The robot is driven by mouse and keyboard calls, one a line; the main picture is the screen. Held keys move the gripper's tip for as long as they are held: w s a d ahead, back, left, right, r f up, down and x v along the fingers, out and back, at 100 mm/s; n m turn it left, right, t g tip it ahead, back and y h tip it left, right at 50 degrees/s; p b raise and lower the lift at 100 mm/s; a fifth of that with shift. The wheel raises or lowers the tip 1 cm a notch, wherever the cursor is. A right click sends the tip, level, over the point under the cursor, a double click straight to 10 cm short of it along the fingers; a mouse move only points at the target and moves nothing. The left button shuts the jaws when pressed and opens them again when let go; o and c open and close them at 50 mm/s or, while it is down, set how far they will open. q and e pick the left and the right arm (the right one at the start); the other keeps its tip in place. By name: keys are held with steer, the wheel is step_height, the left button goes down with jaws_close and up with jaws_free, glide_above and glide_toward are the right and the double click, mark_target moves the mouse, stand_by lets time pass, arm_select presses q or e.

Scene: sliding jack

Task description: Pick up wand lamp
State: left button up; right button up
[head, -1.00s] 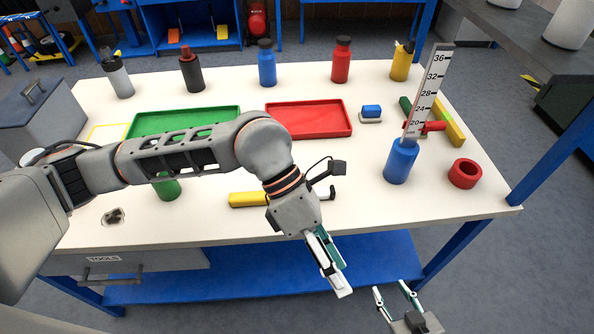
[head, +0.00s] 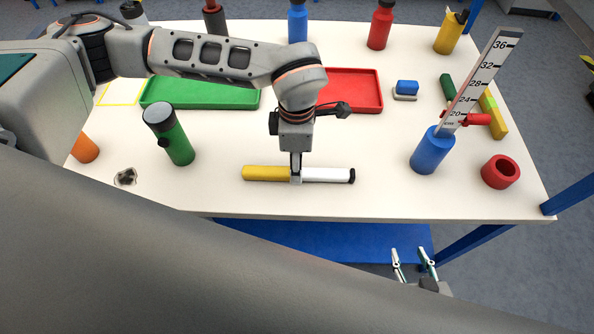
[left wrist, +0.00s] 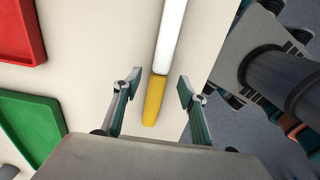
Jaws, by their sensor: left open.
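The wand lamp (head: 328,175) lies flat near the front edge of the table, with a yellow handle on the left and a white tube with a dark tip on the right. My left gripper (head: 296,176) points down over its middle, hiding a small part of it. In the left wrist view my left gripper (left wrist: 156,92) is open, its fingers on either side of the lamp's yellow handle (left wrist: 153,101) near the joint with the white tube. I see no clear contact. My right gripper (head: 414,264) is open and empty beyond the table's front edge.
A green flashlight (head: 172,137) stands left of the lamp. A blue cylinder (head: 431,152) holding a ruler (head: 482,77) and a red ring (head: 501,172) stand to the right. Green (head: 200,93) and red (head: 362,105) trays lie behind. The table around the lamp is clear.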

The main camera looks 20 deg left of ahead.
arm_select(q)
steer(key=shift+f, duration=1.2)
jaws_close()
steer(key=shift+r, duration=0.15)
